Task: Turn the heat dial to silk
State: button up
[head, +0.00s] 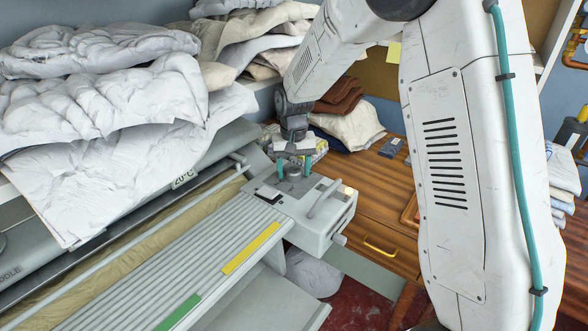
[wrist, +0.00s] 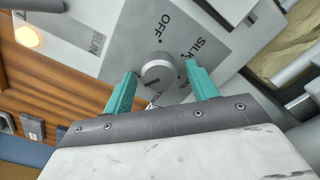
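The heat dial is a round grey knob (wrist: 159,73) on the ironer's control panel, and it also shows in the head view (head: 294,173). Printed labels ring it: OFF (wrist: 166,25) and SILK (wrist: 198,48) are readable, while others are partly hidden by the knob and my fingers.
The panel also has a RUN label (wrist: 97,43) and a lit amber lamp (wrist: 27,36). A bar handle (head: 325,198) stands up right of the dial. White linen (head: 100,110) is piled on the left. A wooden cabinet (head: 380,190) stands behind.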

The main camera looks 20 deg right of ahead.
aim_at(294, 170)
notch_tip(294, 170, up, 8)
jog(key=shift+f, duration=0.1)
dwell(0.6)
jog(key=s+d+r, duration=0.1)
jog(key=s+r, duration=0.2)
jog(key=s, duration=0.9)
jog(key=s+d+r+n+t, duration=0.1)
jog(key=s+r, duration=0.2)
jog(key=s, duration=1)
jog(key=s+d+r+n, duration=0.1)
jog(key=s+r, duration=0.2)
jog(key=s, duration=0.9)
jog(key=shift+s+d+r, duration=0.15)
jog(key=shift+d+r, duration=0.05)
jog(key=shift+r, duration=0.1)
